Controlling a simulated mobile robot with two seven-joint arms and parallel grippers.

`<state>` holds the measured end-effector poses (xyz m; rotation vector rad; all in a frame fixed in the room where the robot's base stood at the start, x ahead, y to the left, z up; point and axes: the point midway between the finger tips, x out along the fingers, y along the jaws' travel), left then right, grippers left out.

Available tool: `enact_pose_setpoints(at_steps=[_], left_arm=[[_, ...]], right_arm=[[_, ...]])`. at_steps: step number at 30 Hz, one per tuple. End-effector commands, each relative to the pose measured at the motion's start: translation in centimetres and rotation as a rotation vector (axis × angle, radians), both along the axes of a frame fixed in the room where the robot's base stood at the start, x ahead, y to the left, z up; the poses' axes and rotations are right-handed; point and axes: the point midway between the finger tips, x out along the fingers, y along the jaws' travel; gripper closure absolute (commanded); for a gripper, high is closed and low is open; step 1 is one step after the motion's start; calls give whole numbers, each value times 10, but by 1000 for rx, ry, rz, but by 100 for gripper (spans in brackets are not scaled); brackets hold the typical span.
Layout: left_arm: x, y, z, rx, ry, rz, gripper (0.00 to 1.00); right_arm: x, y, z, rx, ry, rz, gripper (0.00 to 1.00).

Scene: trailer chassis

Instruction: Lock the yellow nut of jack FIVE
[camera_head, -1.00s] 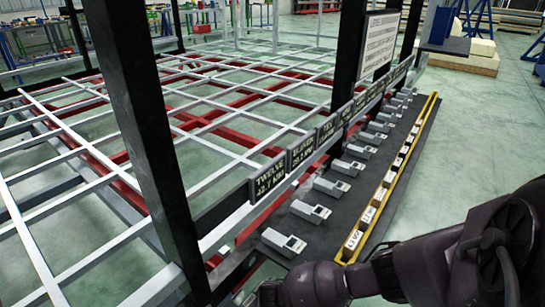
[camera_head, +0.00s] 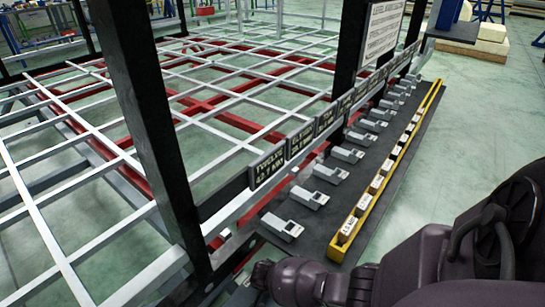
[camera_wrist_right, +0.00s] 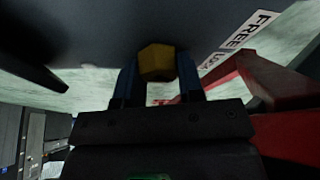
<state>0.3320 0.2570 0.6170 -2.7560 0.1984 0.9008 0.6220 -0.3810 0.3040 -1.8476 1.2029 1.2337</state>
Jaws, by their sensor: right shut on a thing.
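In the right wrist view a yellow nut (camera_wrist_right: 157,62) sits under a dark surface. The two blue fingers of my right gripper (camera_wrist_right: 158,80) stand on either side of it and are shut on it. A white label (camera_wrist_right: 237,42) reading "FREE" and a partly hidden "LO…" lies to the right of the nut. The number of this jack cannot be read there. In the head view my right arm comes in at the lower right, and its gripper is not visible. My left gripper is in neither view.
A row of grey jack pads (camera_head: 309,197) runs along the chassis under number plates. The nearest plate (camera_head: 268,166) reads TWELVE; the far ones are too small to read. A yellow rail (camera_head: 399,149) lies alongside. A red beam (camera_wrist_right: 275,85) is right of my gripper.

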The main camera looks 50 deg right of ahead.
Motion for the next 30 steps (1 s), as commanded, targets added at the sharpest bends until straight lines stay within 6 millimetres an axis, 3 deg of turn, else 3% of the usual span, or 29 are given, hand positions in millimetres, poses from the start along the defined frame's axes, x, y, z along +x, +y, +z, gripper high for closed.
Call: enact_pose_setpoints(at_steps=[1, 16, 17, 21, 30], left_arm=[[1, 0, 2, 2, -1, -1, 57], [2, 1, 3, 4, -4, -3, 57], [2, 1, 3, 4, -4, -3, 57], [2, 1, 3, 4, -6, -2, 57], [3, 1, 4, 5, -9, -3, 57]], right_arm=[[7, 3, 5, 6, -13, -26, 89], [5, 5, 3, 7, -8, -91, 89], [4, 5, 3, 7, -8, -91, 60], [3, 4, 2, 5, -6, -91, 39], [1, 3, 2, 3, -1, -92, 39]])
